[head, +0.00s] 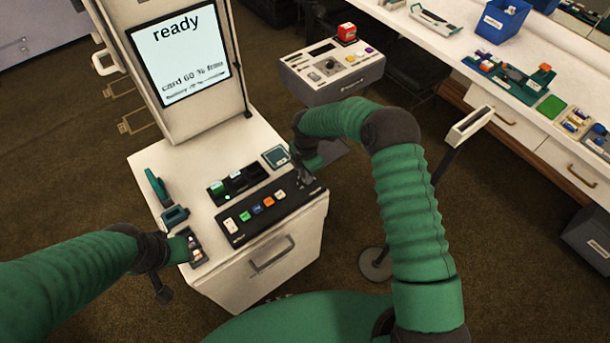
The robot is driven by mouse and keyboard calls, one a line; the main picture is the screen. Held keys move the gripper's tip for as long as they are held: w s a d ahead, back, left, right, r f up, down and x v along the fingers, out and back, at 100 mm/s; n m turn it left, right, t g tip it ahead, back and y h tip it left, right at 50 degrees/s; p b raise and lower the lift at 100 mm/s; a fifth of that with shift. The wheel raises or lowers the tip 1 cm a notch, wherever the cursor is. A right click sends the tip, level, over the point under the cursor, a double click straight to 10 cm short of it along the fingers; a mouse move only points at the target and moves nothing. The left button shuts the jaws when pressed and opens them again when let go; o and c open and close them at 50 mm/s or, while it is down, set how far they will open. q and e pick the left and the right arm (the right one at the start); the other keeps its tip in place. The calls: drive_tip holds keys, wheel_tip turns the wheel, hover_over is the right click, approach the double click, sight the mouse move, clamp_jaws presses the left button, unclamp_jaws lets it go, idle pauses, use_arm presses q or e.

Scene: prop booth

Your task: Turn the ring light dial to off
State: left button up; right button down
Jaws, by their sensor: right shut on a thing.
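A black control panel (268,221) with a row of coloured buttons lies on the front of the white cabinet top. My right gripper (305,177) points down at the panel's right end and is shut on what appears to be the ring light dial there. The fingers cover the dial, so its setting cannot be read. My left gripper (163,295) hangs beside the cabinet's left front side, away from the panel; its fingers are small and dark, and their opening is unclear.
A screen (181,54) reading "ready" stands behind the panel. A dark tray (238,184), a small square device (276,157) and a teal stapler-like tool (157,188) share the cabinet top. A cluttered white counter (472,40) runs along the right.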

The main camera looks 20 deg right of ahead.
use_arm(q)
drive_tip(key=shift+f, duration=0.2)
use_arm(e)
drive_tip(key=shift+s+d+f, duration=0.25)
drive_tip(key=shift+s+f, duration=0.2)
drive_tip(key=shift+f, duration=0.35)
drive_tip(key=c, duration=1.3)
unclamp_jaws()
drive_tip(key=shift+o, duration=0.8)
drive_tip(key=shift+r, duration=0.1)
drive_tip(key=shift+w+r, duration=0.3)
drive_tip(key=r, duration=0.3)
drive_tip(key=w+r, duration=0.1)
drive_tip(key=r, duration=0.2)
drive_tip(key=shift+w+d, duration=0.1)
drive_tip(key=shift+d, duration=0.05)
use_arm(q)
drive_tip(key=shift+w+d+f+b, duration=0.4)
drive_tip(key=shift+w+d+f, duration=0.15)
drive_tip(key=shift+w, duration=0.25)
use_arm(e)
wheel_tip(320, 180, up, 12)
drive_tip(key=s, duration=0.1)
drive_tip(key=shift+s+a+f, duration=0.2)
drive_tip(key=shift+a+f, duration=0.05)
